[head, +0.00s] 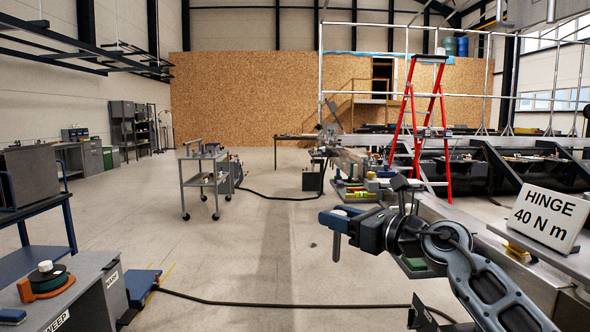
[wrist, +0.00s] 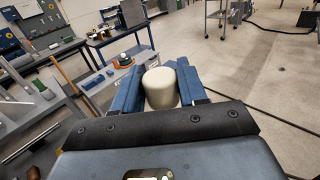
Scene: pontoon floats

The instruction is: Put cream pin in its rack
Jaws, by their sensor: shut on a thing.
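The cream pin (wrist: 161,90) shows in the wrist view as a smooth, pale cylinder between the two blue fingers of my gripper (wrist: 158,86). The fingers are shut on it from both sides. In the head view my gripper (head: 342,220) is at the end of my arm, right of centre, held in the air above the floor. A dark grey rod-like part hangs below it there; I cannot tell whether it is the pin or a finger. I cannot make out the pin's rack with certainty in either view.
A sign reading HINGE 40 N m (head: 543,217) stands at right. A cart (head: 203,180) and red ladder (head: 446,130) stand farther back. A black cable crosses the open floor.

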